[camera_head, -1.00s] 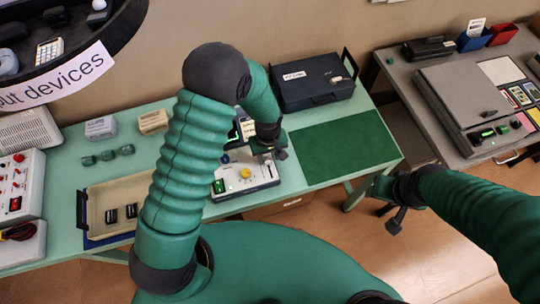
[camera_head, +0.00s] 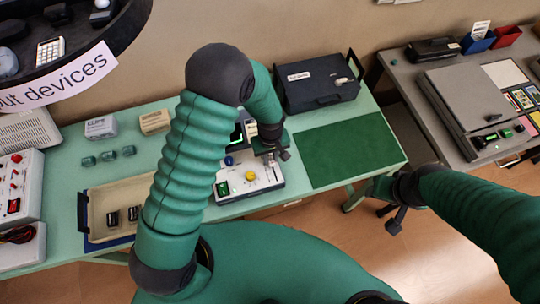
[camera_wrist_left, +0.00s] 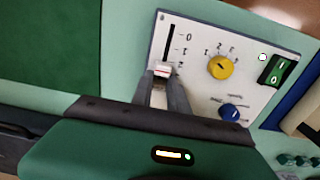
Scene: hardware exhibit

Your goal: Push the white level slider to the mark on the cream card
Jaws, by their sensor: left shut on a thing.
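The white slider (camera_wrist_left: 163,69) has a red line on its cap. It sits at the gripper end of the dark slot (camera_wrist_left: 171,42), beside printed numbers, in the left wrist view. My left gripper (camera_wrist_left: 163,84) is shut on it; the same gripper (camera_head: 268,154) is over the panel's right part in the head view, where it hides the slider. The white control panel (camera_head: 232,188) has a yellow knob (camera_head: 251,175). A pale card (camera_head: 252,129) behind the panel is partly hidden, and its mark is unreadable. My right gripper (camera_head: 388,203) hangs away from the bench, its jaws unclear.
The panel also bears a blue knob (camera_wrist_left: 229,112) and a green switch (camera_wrist_left: 277,70). A dark case (camera_head: 316,82) stands behind the green mat (camera_head: 350,150). A tray (camera_head: 98,215) lies left of my arm. The mat is clear.

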